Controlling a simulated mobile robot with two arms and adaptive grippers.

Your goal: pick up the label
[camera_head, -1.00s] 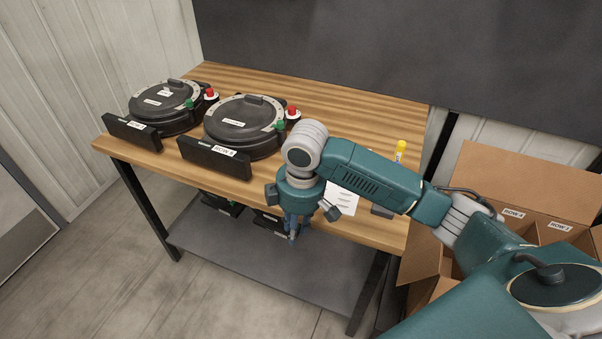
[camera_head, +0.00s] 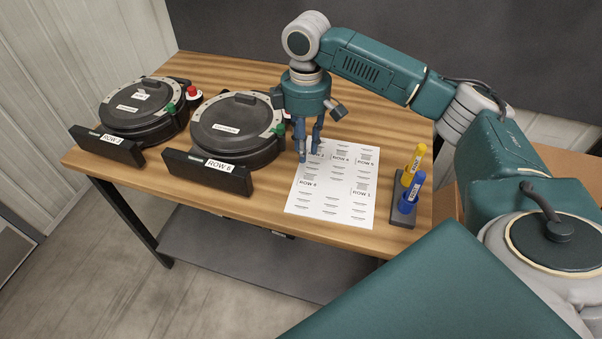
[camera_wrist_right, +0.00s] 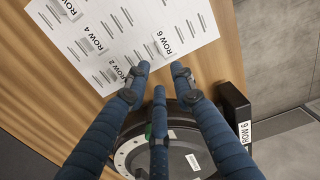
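A white label sheet (camera_head: 335,205) lies flat on the wooden table, with several ROW labels on it. In the right wrist view its labels include ROW 6 (camera_wrist_right: 164,42), ROW 4 (camera_wrist_right: 91,41) and ROW 2 (camera_wrist_right: 116,70). My right gripper (camera_head: 309,152) points down by the sheet's far left corner, with its blue fingers apart and nothing between them. The right wrist view also shows the fingertips (camera_wrist_right: 160,78) apart, close to the ROW 6 label. Their exact height above the sheet is unclear. My left gripper is not in view.
Two round black seed meters (camera_head: 237,128) (camera_head: 144,106) stand on the left of the table (camera_head: 265,208), the nearer one marked ROW 6. A dark holder (camera_head: 402,215) with a yellow marker (camera_head: 413,165) and a blue marker (camera_head: 411,192) stands right of the sheet.

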